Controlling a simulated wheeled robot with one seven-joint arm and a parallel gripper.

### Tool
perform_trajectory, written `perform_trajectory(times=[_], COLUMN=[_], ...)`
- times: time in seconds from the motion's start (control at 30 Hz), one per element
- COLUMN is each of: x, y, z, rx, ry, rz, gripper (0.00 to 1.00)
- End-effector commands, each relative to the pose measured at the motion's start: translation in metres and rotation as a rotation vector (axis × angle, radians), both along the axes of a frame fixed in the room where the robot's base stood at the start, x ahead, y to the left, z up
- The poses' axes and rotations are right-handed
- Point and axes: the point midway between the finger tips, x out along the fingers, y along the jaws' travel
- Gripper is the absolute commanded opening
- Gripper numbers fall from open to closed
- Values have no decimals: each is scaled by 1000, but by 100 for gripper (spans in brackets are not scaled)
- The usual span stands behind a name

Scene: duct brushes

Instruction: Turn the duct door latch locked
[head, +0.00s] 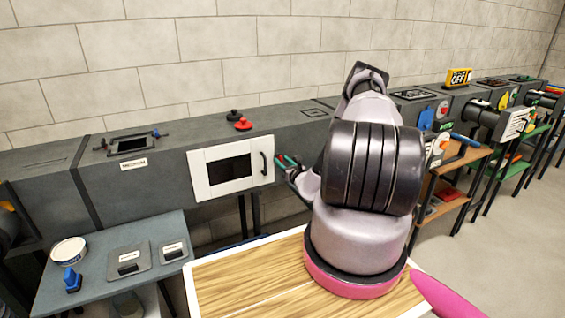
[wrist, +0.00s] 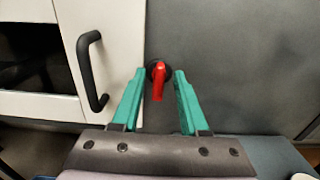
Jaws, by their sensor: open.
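The duct door (head: 231,168) is a white panel with a dark window and a black handle, set in the grey duct's front. It looks closed, and its right part shows in the wrist view (wrist: 117,50). The latch (wrist: 159,82) is a red lever on a dark round pivot, just right of the door's edge, with its lever hanging down. My gripper (wrist: 159,71) has green fingers, open, one on each side of the red lever with gaps between. In the head view my gripper (head: 288,162) is at the door's right edge, where my arm hides most of the latch area.
Red and dark knobs (head: 242,124) stand on the duct top. At the left, a grey side table (head: 100,265) holds a round tub (head: 69,251), a blue stamp-like object (head: 72,280) and two dark plates. Shelves (head: 450,185) with goods stand at the right.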

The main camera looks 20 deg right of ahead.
Motion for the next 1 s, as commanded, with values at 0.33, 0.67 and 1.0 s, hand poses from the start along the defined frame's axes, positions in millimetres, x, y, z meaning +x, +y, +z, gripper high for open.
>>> perform_trajectory(times=[0.33, 0.67, 1.0], x=[2, 2, 2], y=[0, 0, -1], z=[0, 0, 0], rx=[1, 8, 148], ry=[0, 0, 4], rz=[0, 0, 0], gripper=[25, 0, 0])
